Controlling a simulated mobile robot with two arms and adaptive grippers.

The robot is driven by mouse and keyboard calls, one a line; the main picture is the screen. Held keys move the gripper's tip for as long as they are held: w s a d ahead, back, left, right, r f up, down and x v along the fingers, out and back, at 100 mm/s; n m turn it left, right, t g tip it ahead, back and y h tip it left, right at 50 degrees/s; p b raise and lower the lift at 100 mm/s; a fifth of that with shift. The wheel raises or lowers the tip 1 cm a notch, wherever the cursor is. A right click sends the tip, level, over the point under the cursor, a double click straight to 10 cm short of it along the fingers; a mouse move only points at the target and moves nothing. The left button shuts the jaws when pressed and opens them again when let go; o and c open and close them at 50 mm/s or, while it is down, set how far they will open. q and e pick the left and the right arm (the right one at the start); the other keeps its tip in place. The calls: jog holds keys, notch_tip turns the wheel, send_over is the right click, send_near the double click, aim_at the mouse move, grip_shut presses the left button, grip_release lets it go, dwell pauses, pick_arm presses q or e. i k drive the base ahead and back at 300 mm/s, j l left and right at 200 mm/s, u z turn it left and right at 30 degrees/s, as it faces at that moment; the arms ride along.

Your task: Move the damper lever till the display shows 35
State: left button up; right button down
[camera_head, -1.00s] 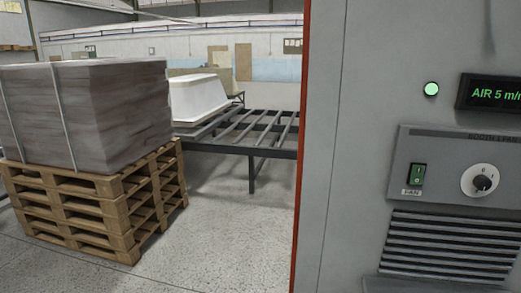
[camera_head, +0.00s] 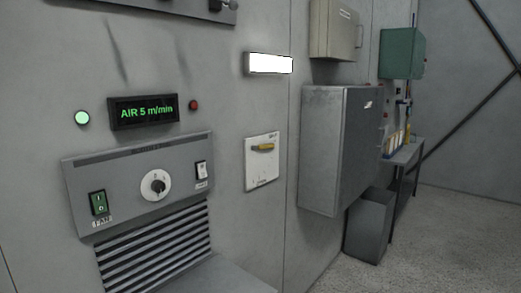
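The display (camera_head: 143,112) on the grey wall reads "AIR 5 m/min" in green. To its right, a white plate (camera_head: 262,172) carries a small yellow lever (camera_head: 263,147) near its top; the lever lies about level. The small print on the plate is too small to read. This looks like the damper lever, but I cannot read a label saying so. Neither of my grippers is in view.
A control panel below the display holds a green fan switch (camera_head: 98,203), a round knob (camera_head: 155,185) and a white switch (camera_head: 202,170). Louvres (camera_head: 155,250) sit beneath. A grey cabinet (camera_head: 335,150) juts out to the right. Open floor (camera_head: 440,240) lies at the right.

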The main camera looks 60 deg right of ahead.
aim_at(265, 145)
jog(key=z, duration=2)
